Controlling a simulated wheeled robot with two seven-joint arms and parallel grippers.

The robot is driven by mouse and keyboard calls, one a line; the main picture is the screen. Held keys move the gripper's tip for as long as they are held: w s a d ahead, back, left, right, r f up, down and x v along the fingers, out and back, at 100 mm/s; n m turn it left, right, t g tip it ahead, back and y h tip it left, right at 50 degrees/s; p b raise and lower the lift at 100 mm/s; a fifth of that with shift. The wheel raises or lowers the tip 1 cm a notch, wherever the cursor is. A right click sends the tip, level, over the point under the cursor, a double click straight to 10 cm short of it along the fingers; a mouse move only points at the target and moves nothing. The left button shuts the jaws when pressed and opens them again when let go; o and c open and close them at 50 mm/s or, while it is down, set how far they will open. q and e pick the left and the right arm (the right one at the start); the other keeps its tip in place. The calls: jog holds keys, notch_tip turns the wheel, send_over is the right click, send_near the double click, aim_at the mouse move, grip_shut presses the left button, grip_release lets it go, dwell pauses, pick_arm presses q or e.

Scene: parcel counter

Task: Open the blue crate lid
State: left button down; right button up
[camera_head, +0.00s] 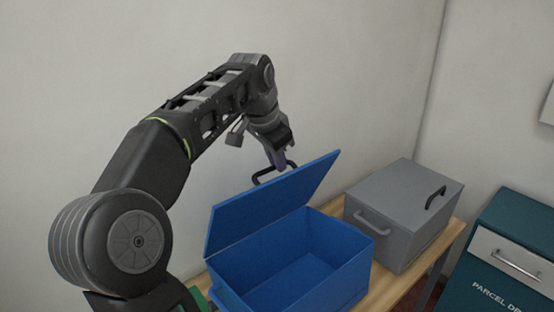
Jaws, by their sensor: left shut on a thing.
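The blue crate (322,289) stands on the wooden counter, and its inside looks empty. Its blue lid (272,202) is raised and tilted up, hinged along the left side of the crate. A dark handle (264,174) sits on the lid's outer face near its raised edge. My left gripper (281,167) is above and behind the lid and is shut on this handle. Its fingertips are partly hidden by the lid. My right gripper is out of view.
A closed grey crate (405,207) with dark and grey handles stands close to the right of the blue crate. The wooden counter (396,290) shows in front. A teal parcel drop cabinet (507,270) is at the far right. A bare wall rises behind.

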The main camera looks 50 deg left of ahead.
pick_arm(q)
jog(key=shift+s+f, duration=0.1)
jog(key=shift+f, duration=0.15)
jog(key=c, duration=1.6)
grip_release()
jog(key=shift+a, duration=0.2)
jog(key=shift+o, duration=0.6)
jog(key=shift+d+r, duration=0.1)
jog(key=p+v, duration=0.2)
jog(key=v, duration=0.5)
jog(key=shift+r, duration=0.35)
